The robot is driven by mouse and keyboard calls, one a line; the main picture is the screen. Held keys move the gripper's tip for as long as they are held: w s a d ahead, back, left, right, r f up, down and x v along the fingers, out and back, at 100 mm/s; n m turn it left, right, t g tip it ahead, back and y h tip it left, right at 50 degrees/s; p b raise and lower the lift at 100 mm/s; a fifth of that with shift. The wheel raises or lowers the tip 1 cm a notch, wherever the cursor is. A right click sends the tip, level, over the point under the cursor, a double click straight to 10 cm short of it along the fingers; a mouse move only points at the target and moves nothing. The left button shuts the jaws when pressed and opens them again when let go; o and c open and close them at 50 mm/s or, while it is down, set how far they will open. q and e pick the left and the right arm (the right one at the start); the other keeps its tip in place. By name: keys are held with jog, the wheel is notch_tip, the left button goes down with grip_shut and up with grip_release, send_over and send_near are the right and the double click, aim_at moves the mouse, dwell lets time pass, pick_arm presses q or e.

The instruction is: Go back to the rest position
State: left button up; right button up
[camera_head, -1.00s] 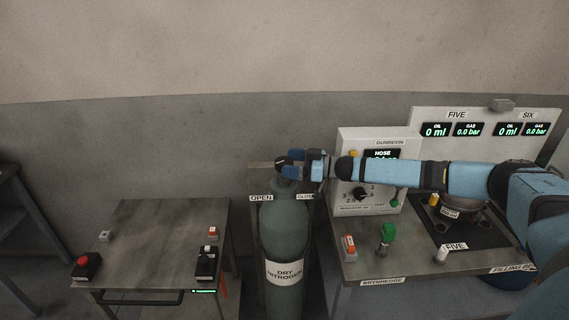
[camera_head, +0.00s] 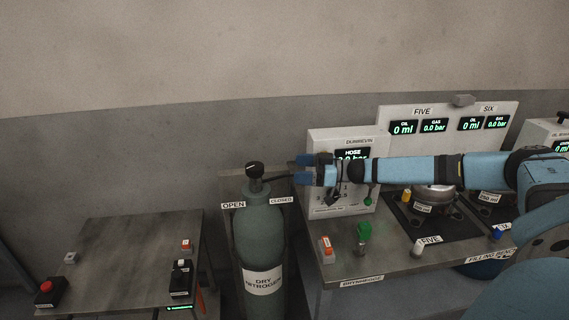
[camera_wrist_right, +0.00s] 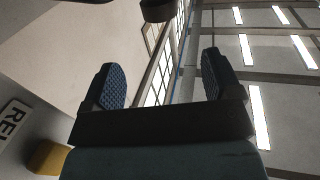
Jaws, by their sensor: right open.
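My right gripper (camera_head: 303,169) is to the right of the nitrogen cylinder's black valve knob (camera_head: 254,169), apart from it, in front of the Dunbrevin panel (camera_head: 332,146). Its blue fingers stand apart and hold nothing; the right wrist view shows the same open fingers (camera_wrist_right: 162,80) with only wall, windows and ceiling lights between and beyond them. The green cylinder (camera_head: 260,236), labelled DRY NITROGEN, stands upright between OPEN and CLOSED signs. My right arm reaches in from the right across the filling bench. My left gripper is not in view.
A small table (camera_head: 130,262) on the left carries a red button box (camera_head: 48,291) and a black switch box (camera_head: 181,279). The filling bench (camera_head: 395,262) carries a green fitting (camera_head: 363,233), an orange-and-white box (camera_head: 327,248) and a unit under my arm. Wall displays (camera_head: 450,115) stand behind.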

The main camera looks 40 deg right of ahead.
jog(key=s+a+f+h+p, duration=0.1)
jog(key=s+a+f, duration=0.2)
jog(key=a+f, duration=0.45)
jog(key=s+a+f+m, duration=0.1)
jog(key=s+a+f, duration=0.25)
jog(key=a, duration=0.75)
jog(key=s+a+f+h+p, duration=0.1)
jog(key=s+a+f, duration=0.1)
jog(key=a+f, duration=0.55)
jog(key=s+a+f+m+g+h, duration=0.1)
jog(key=s+a+f+m+h, duration=0.1)
jog(key=s, duration=0.8)
jog(key=s+a+f+m+g+h+p, duration=0.1)
jog(key=s+a+f+h, duration=0.3)
jog(key=s, duration=0.5)
jog(key=shift+s+a+f+m+h, duration=0.15)
jog(key=shift+s+a+m+h, duration=0.2)
jog(key=shift+a+m+h, duration=0.45)
